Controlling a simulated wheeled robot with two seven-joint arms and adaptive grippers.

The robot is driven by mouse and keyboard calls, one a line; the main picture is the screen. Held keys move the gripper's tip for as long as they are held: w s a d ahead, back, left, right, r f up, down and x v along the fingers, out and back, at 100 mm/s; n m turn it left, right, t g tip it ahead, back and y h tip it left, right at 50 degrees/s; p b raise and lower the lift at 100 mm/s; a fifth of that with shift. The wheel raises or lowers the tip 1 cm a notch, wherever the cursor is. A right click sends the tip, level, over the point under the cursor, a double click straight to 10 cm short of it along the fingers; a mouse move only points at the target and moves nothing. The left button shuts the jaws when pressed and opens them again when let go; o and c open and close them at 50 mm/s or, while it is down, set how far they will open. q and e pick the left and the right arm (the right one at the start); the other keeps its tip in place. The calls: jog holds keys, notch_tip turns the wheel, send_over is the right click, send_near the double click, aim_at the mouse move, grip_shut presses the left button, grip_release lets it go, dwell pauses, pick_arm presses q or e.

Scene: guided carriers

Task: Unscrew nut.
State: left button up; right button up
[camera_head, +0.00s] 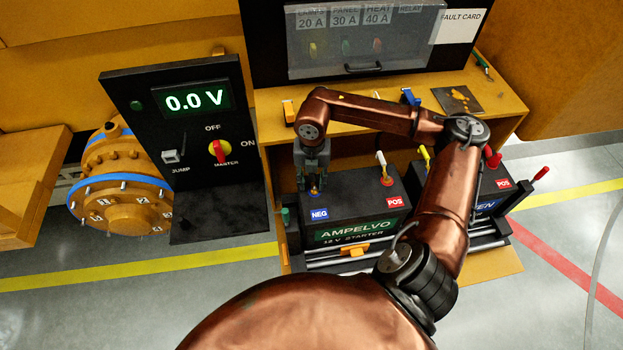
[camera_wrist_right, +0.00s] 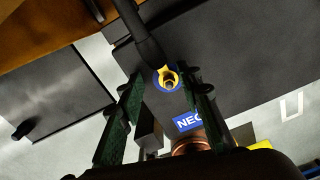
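The black AMPELVO battery (camera_head: 345,205) sits in a lower bay, with a blue NEG label and a red POS label on its top. Its NEG terminal (camera_head: 315,191) has a small brass-yellow nut, which in the right wrist view is a yellow nut (camera_wrist_right: 168,77) around a stud on a blue ring. My right gripper (camera_head: 314,181) points down over this terminal. In the right wrist view the right gripper (camera_wrist_right: 165,88) has its green-sided fingers apart, one on each side of the nut, with visible gaps. Whether the tips reach nut height is unclear. My left gripper is not in view.
A black panel (camera_head: 130,110) reads 0.0 V, with a red-yellow master switch (camera_head: 218,151). An ochre shelf (camera_head: 270,115) runs behind the battery. A second battery (camera_head: 492,185) stands right, partly behind my arm. A white-handled red lead (camera_head: 384,170) rises by POS.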

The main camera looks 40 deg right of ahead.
jog(key=shift+s+r, duration=0.2)
jog(key=shift+s, duration=0.45)
jog(key=shift+s+r, duration=0.15)
jog(key=shift+s, duration=0.45)
jog(key=c, duration=0.4)
jog(key=shift+w+f, duration=0.25)
jog(key=shift+w, duration=0.5)
jog(key=c, duration=0.3)
jog(key=shift+s, duration=0.15)
grip_shut()
jog(key=n+b, duration=0.2)
jog(key=shift+n, duration=0.4)
jog(key=shift+n+b, duration=0.55)
jog(key=shift+n, duration=0.85)
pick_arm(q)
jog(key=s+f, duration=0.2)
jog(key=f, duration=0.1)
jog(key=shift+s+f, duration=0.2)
pick_arm(e)
jog(key=shift+r, duration=0.1)
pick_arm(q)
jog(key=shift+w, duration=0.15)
